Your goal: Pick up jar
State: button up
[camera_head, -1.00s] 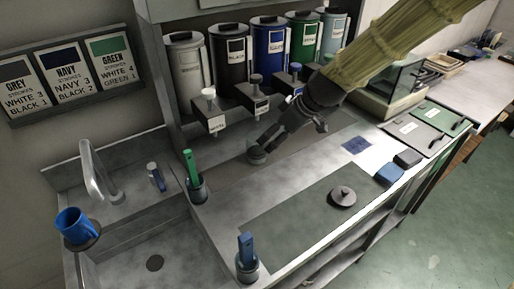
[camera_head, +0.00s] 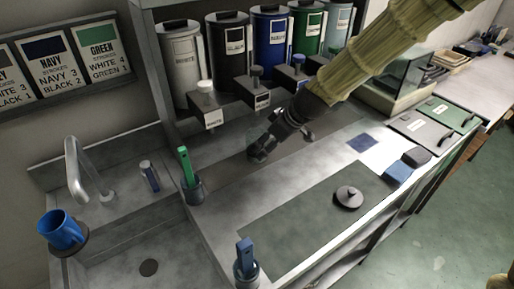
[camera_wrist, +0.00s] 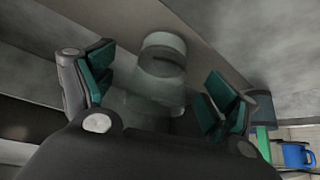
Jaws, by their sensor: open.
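A clear glass jar (camera_wrist: 160,68) shows in the wrist view between the two green-padded fingers of my gripper (camera_wrist: 157,88). The fingers stand apart on either side of it, and I cannot tell whether either pad touches it. In the head view my gripper (camera_head: 263,150) is low over the steel counter, below the row of dispensers. There the jar is faint and mostly hidden, so its contents and base are unclear.
A dark knobbed lid (camera_head: 348,197) lies on the green mat (camera_head: 295,218). A cup with a green-handled tool (camera_head: 193,187) stands to the left. The white dispenser block (camera_head: 208,105) and its neighbours overhang the counter behind. A blue mug (camera_head: 60,230) stands by the sink.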

jog(key=shift+a+p+x, duration=0.15)
jog(key=shift+p+x, duration=0.15)
jog(key=shift+x, duration=0.7)
jog(key=shift+a+p+x, duration=0.15)
jog(key=shift+p+x, duration=0.1)
jog(key=shift+x, duration=0.75)
jog(key=shift+w+a+f, duration=0.25)
jog(key=shift+a+f, duration=0.05)
jog(key=shift+f, duration=0.15)
jog(key=shift+s, duration=0.1)
jog(key=c, duration=1.3)
jog(key=shift+r, duration=0.1)
jog(key=shift+c, duration=0.2)
